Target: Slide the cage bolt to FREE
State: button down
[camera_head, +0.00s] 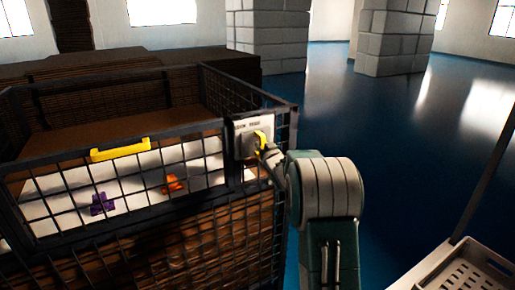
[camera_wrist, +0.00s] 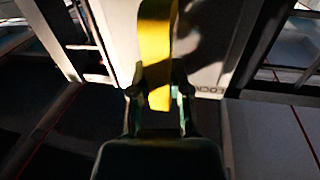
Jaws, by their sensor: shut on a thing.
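The cage (camera_head: 150,236) is a dark wire-mesh crate on the left in the head view. A pale bolt plate (camera_head: 240,128) is fixed at its near right corner, with small lettering along the top. The yellow bolt handle (camera_head: 260,140) shows on the plate's right part. In the wrist view the yellow handle (camera_wrist: 157,50) runs down between my fingers, and part of a word like "LOCK" shows on the plate (camera_wrist: 205,75). My gripper (camera_wrist: 159,92) is shut on the handle. In the head view my arm partly hides the gripper.
A purple item (camera_head: 102,204) and an orange item (camera_head: 173,184) show behind the mesh. A pale perforated tray (camera_head: 475,268) is at lower right. Blue floor (camera_head: 410,130) is open behind, beside brick pillars (camera_head: 393,38).

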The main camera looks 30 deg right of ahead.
jog(key=shift+d, duration=0.1)
jog(key=c, duration=0.8)
grip_release()
jog(key=shift+o, duration=1.2)
jog(key=shift+w+d, duration=0.1)
jog(key=shift+d, duration=0.1)
jog(key=s+a, duration=0.2)
jog(key=s, duration=0.9)
jog(key=shift+s+f, duration=0.15)
jog(key=shift+s, duration=0.25)
jog(key=shift+d, duration=0.1)
